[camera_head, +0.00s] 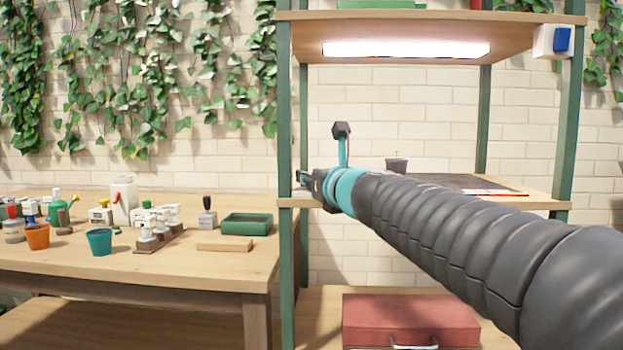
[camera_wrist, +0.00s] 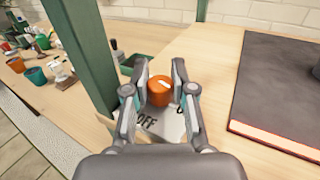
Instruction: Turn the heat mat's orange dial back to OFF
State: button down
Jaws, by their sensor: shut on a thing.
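The orange dial (camera_wrist: 160,92) stands on a pale plate (camera_wrist: 166,122) in the wrist view, with a short white mark on its top. OFF is printed on the plate at the lower left of the dial, and part of another label shows at its right. My gripper (camera_wrist: 163,80) has one finger on each side of the dial and is shut on it. The dark heat mat (camera_wrist: 285,80) lies to the right. In the head view my gripper (camera_head: 312,181) is at the shelf's left end; the dial cannot be made out there.
A green shelf post (camera_wrist: 82,50) stands close on the left of my gripper. A small dark pot (camera_head: 397,165) shows behind my arm. A wooden table (camera_head: 130,255) with cups, bottles and a green tray (camera_head: 247,224) is at left. A red case (camera_head: 410,320) lies below.

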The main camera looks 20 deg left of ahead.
jog(key=shift+m+t+h, duration=1)
jog(key=shift+m+h, duration=0.4)
jog(key=shift+h, duration=0.5)
jog(key=shift+m+t+h, duration=1)
jog(key=shift+m+h, duration=0.4)
jog(key=shift+h, duration=0.5)
jog(key=c, duration=1.2)
grip_release()
jog(key=shift+y, duration=0.3)
